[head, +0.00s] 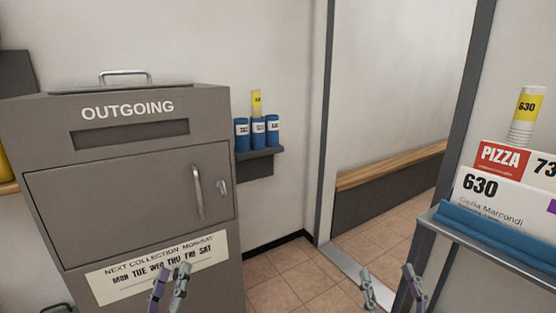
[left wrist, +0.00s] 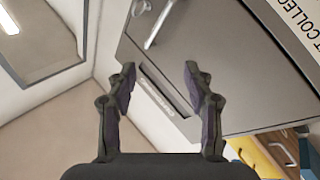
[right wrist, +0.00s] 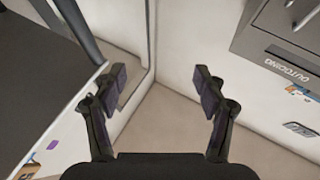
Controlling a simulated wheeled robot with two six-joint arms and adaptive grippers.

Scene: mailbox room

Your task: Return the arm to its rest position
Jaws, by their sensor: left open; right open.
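My left gripper (head: 169,285) shows at the bottom of the head view, in front of the lower part of the grey OUTGOING box (head: 120,190). In the left wrist view my left gripper (left wrist: 159,90) is open, with nothing between its fingers. My right gripper (head: 391,284) shows at the bottom right of the head view, in front of the doorway floor and apart from the blue tray. In the right wrist view my right gripper (right wrist: 160,88) is open and empty. The OUTGOING box also shows in both wrist views, tilted.
A small shelf (head: 254,163) holds blue containers (head: 258,132) and a yellow-labelled one (head: 256,103). At right, a blue tray (head: 500,240) holds mail marked 630 (head: 481,186) and PIZZA (head: 502,155), with a yellow-labelled roll (head: 527,107) behind. A doorway (head: 385,180) opens between. Tiled floor lies below.

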